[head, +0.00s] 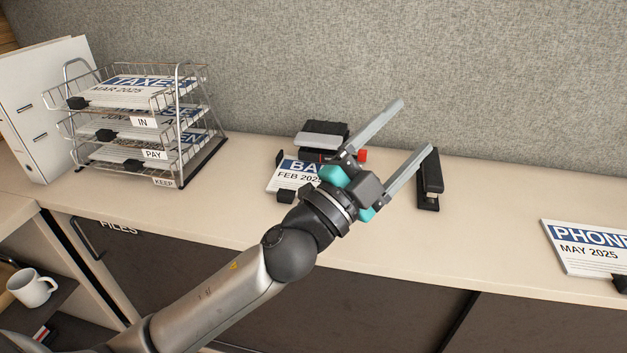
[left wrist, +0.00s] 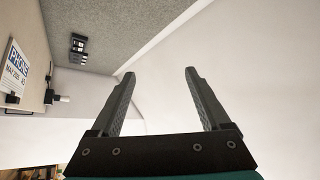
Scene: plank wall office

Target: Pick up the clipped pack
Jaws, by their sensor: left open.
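A clipped paper pack headed "BA…" and "FEB 2025" (head: 293,176) lies on the counter, with a black clip at its front edge. My left arm hides its right part. Another clipped pack headed "PHONE" and "MAY 2025" (head: 588,249) lies at the far right of the counter, with a black clip at its edge. It also shows at the left of the left wrist view (left wrist: 17,72). My left gripper (head: 415,124) is open and empty, its fingers pointing up and right above the counter. My right gripper is not in view.
A wire tray rack (head: 182,125) holds more clipped packs at the left, beside a white binder (head: 30,110). A black stapler (head: 429,185) stands right of my gripper. A dark device (head: 322,136) is behind the near pack. Counter between stapler and PHONE pack is clear.

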